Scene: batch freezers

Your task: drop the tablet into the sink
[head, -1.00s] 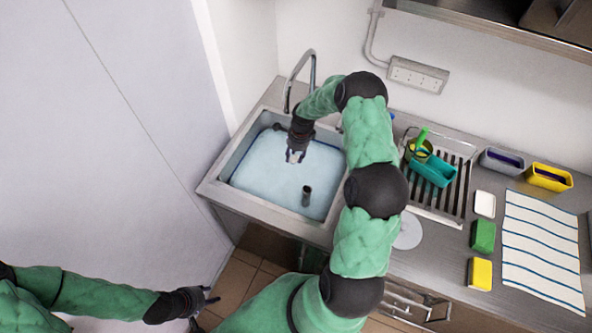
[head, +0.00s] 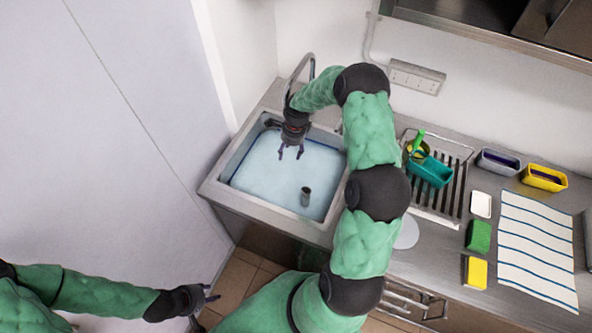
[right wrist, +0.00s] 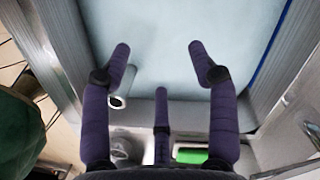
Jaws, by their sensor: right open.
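The sink (head: 222,188) is a steel basin holding pale blue liquid (head: 265,178). My right gripper (head: 290,154) is above the liquid, towards the back of the basin, with its fingers spread. In the right wrist view, my right gripper (right wrist: 160,62) is open with nothing between its fingers, and the pale liquid (right wrist: 175,50) lies beyond them. I cannot make out the tablet in either current view. My left gripper (head: 210,297) is low at the lower left, away from the sink; its finger opening is too small to judge.
An upright pipe (head: 305,196) stands in the basin, and a curved tap (head: 300,72) rises behind it. Right of the sink are a drying rack (head: 448,205), a teal container (head: 431,171), a green block (head: 478,236), a yellow block (head: 475,272) and a striped cloth (head: 535,245).

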